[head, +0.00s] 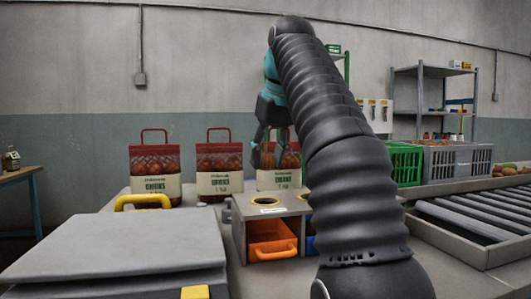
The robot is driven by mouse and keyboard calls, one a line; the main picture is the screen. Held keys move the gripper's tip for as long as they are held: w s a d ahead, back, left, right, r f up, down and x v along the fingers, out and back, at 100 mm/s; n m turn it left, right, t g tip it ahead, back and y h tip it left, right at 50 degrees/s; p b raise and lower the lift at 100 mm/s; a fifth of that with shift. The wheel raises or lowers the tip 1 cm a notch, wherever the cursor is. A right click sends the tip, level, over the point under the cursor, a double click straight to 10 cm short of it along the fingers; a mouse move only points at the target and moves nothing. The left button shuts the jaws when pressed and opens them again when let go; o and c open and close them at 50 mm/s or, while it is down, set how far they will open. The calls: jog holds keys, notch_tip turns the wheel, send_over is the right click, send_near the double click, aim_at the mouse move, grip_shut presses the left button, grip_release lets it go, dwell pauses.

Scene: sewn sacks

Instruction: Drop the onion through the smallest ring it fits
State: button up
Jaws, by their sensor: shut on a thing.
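My gripper (264,148) hangs in the upper middle of the head view, above and behind the grey sizing box (239,232). It is shut on a brown onion (264,160), which is small in view and hard to tell from the onions in the sack behind. The box's top has a yellow-rimmed ring (265,202) at its left. Another ring (305,197) shows only partly beside my arm. An orange drawer (272,240) sits under the left ring, and a blue drawer (311,245) is mostly hidden. Any rings farther right are hidden by my arm.
Several filled onion sacks (153,188) stand in a row behind the box. A grey flat-topped unit (120,245) with a yellow handle (142,202) is at left. Green (405,165) and grey crates (456,163) and a roller conveyor (475,220) are at right.

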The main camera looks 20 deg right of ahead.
jog(key=shift+s+a+f, duration=0.1)
jog(key=shift+a+f, duration=0.05)
jog(key=shift+f, duration=1.95)
jog(key=shift+f+b, duration=0.55)
jog(key=shift+f, duration=0.45)
jog(key=shift+s, duration=0.2)
jog(key=o, duration=1.1)
jog(key=v, duration=0.7)
jog(key=shift+r, duration=0.2)
